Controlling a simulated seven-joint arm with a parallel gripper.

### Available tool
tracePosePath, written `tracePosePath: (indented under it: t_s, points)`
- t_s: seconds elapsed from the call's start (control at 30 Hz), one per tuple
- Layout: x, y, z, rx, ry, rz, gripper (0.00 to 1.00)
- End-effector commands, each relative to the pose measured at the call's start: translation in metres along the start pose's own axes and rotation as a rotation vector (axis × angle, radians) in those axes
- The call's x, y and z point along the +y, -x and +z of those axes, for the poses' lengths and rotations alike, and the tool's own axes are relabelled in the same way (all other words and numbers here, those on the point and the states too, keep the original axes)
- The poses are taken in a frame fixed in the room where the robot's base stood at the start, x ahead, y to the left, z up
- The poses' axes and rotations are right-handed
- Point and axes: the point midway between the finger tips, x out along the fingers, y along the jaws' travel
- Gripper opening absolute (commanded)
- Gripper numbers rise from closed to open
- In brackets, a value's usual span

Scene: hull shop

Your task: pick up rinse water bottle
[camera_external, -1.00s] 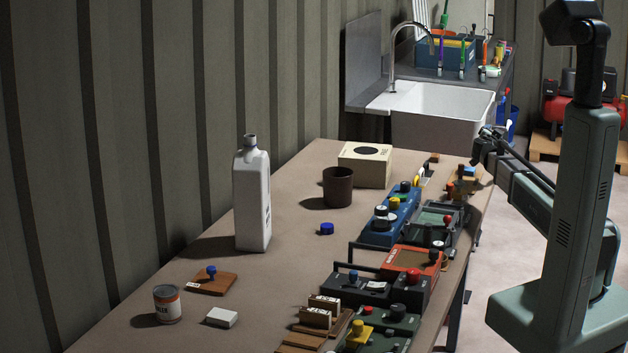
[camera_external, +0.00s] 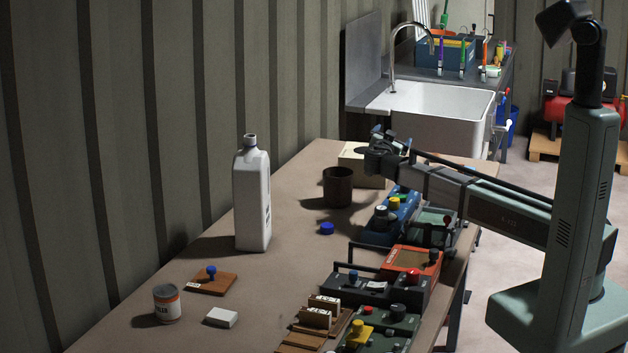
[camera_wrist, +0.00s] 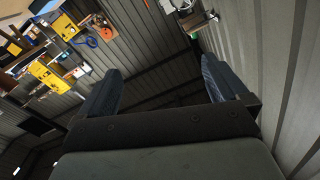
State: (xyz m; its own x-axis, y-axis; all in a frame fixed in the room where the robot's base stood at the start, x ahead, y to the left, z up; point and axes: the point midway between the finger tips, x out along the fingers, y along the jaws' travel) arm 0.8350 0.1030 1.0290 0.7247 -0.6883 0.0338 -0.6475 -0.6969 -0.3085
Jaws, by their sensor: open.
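The rinse water bottle is most likely the tall white bottle (camera_external: 252,198) with an open dark neck, standing upright on the bench at left of centre in the external view. A blue cap (camera_external: 327,228) lies on the bench to its right. My gripper (camera_external: 378,140) is above the far part of the bench, to the right of and beyond the bottle, well apart from it. In the wrist view my gripper's two fingers (camera_wrist: 160,88) are spread with nothing between them. The bottle does not show in the wrist view.
A dark brown cup (camera_external: 338,188) and a cream box (camera_external: 352,168), partly hidden by my arm, stand beyond the bottle. Control boxes (camera_external: 375,290) line the bench's right side. A can (camera_external: 167,304) and a wooden stamp block (camera_external: 212,282) are nearer. The corrugated wall (camera_external: 130,130) is close behind the bottle.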

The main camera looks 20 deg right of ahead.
Motion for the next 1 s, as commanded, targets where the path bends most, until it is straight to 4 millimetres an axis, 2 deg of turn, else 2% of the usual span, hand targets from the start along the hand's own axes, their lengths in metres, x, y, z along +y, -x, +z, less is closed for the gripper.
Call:
tracePosePath:
  t_s: [0.03, 0.1, 0.27, 0.5, 0.8, 1.0]
  points:
    - [-0.015, 0.021, 0.001, 0.003, 0.003, -0.017, 1.0]
    - [-0.031, 0.045, 0.002, 0.008, 0.006, -0.033, 1.0]
    - [-0.063, 0.105, 0.002, 0.02, 0.012, -0.069, 1.0]
    - [-0.103, 0.201, -0.001, 0.041, 0.014, -0.123, 1.0]
    - [-0.134, 0.329, -0.012, 0.064, 0.001, -0.191, 1.0]
    - [-0.141, 0.413, -0.022, 0.078, -0.012, -0.231, 1.0]
